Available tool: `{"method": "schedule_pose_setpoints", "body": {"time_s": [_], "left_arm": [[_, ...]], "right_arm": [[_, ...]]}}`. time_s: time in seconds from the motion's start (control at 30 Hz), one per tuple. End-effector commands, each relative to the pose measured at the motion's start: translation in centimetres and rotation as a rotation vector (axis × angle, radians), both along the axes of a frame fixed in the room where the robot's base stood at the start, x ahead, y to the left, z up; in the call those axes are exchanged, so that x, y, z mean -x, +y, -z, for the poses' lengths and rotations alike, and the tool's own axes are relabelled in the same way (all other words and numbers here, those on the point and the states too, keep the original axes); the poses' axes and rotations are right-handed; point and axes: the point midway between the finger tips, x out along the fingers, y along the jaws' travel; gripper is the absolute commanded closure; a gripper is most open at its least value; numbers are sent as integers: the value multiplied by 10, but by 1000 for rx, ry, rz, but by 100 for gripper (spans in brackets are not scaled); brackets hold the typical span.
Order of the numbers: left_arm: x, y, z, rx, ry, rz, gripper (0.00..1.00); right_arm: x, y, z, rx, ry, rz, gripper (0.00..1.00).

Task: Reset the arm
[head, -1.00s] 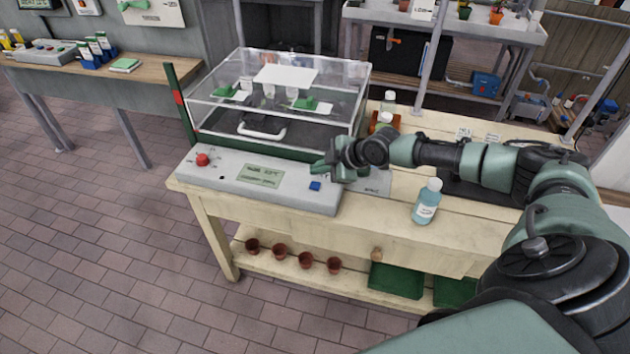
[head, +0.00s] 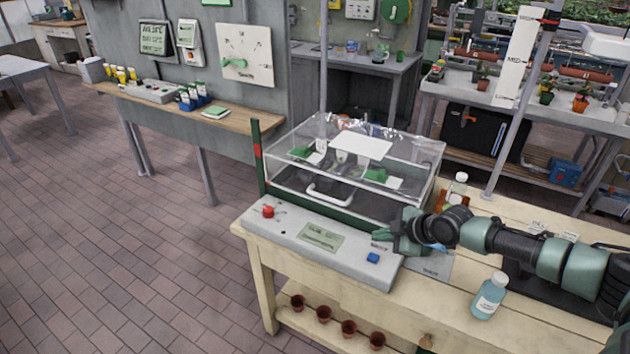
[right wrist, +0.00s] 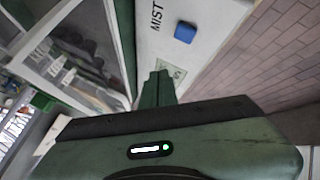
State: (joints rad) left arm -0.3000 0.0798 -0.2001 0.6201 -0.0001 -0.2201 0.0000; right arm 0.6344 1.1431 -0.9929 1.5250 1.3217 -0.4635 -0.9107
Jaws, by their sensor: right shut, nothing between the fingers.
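My right arm reaches in from the right in the head view. Its green gripper (head: 402,232) is shut and empty, just above the right part of the grey control panel. In the right wrist view the closed fingers (right wrist: 158,88) point along the panel, near the blue button (right wrist: 185,32) and the "MIST" lettering. The blue button (head: 373,258) lies just in front of the gripper in the head view. The panel (head: 290,235) also carries a red knob (head: 268,212) and a small green display (head: 322,238). My left gripper is out of view.
A clear lidded box (head: 400,160) with a white handle stands behind the panel. A blue bottle (head: 488,297) and an amber bottle (head: 455,192) stand on the cream bench, near my right arm. Small pots (head: 348,328) line the lower shelf. The brick floor at left is open.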

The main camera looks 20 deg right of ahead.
Motion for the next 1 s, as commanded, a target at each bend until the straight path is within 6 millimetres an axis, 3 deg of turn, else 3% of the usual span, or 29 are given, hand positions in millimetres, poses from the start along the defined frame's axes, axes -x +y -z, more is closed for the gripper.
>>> {"method": "schedule_pose_setpoints", "body": {"time_s": [0.17,0.27,0.37,0.5,0.6,0.63,0.7,0.77,1.0], "left_arm": [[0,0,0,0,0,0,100],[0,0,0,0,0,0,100],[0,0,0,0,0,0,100],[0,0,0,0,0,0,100],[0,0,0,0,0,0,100],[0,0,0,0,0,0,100],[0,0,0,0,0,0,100],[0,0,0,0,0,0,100],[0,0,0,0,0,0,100]], "right_arm": [[5,14,7,-10,18,-16,100],[21,51,25,-32,63,-59,100],[50,109,49,-70,133,-118,100],[110,199,73,-131,238,-171,100],[159,254,75,-186,307,-136,100],[172,264,74,-199,324,-106,100],[197,275,69,-227,359,-11,100],[213,275,65,-244,385,81,100],[260,242,56,-271,462,429,100]]}}
